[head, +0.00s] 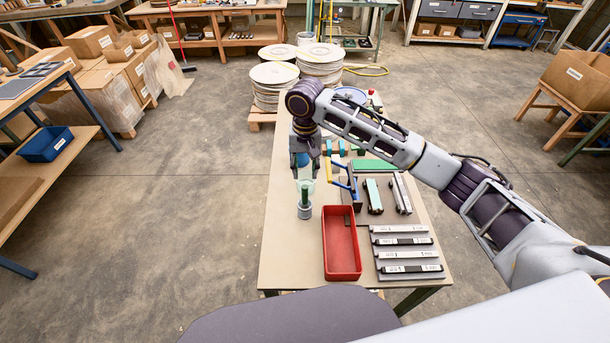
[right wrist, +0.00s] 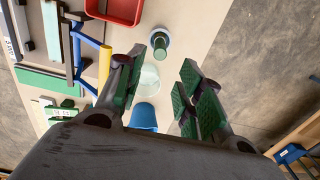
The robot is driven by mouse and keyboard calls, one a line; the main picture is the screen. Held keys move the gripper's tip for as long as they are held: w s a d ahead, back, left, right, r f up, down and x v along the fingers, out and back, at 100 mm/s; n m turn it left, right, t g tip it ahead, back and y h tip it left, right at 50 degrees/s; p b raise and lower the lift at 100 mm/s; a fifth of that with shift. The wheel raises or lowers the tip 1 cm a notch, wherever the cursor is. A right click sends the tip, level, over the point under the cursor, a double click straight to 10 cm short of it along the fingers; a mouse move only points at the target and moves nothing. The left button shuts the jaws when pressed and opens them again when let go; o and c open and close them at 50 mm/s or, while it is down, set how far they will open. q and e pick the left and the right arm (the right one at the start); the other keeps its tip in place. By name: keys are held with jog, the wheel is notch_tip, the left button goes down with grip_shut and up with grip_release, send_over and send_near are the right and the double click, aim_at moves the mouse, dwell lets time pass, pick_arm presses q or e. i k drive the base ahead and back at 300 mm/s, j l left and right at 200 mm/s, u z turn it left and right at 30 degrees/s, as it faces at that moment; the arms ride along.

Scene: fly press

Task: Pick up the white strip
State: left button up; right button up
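Several long strips lie side by side on a grey rack at the table's near right. Light ones, such as the white strip (head: 408,254), alternate with dark ones bearing pale labels. I cannot tell which light strip is the task's one. My right gripper (head: 305,172) points down over the table's left part, well away from the strips. In the right wrist view its fingers (right wrist: 160,75) stand apart with nothing held between them. A pale translucent cup (right wrist: 149,79) and a blue cup (right wrist: 144,116) show beyond the fingers. My left gripper is out of view.
A red tray (head: 341,268) stands left of the rack. A green-topped grey cylinder (head: 305,211) stands below the right gripper. The press with its blue and yellow handle (head: 341,183) is close to the gripper's right. Two bars (head: 373,196) lie behind the rack.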

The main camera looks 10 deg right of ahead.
aim_at(391, 230)
jog(key=z, duration=1.45)
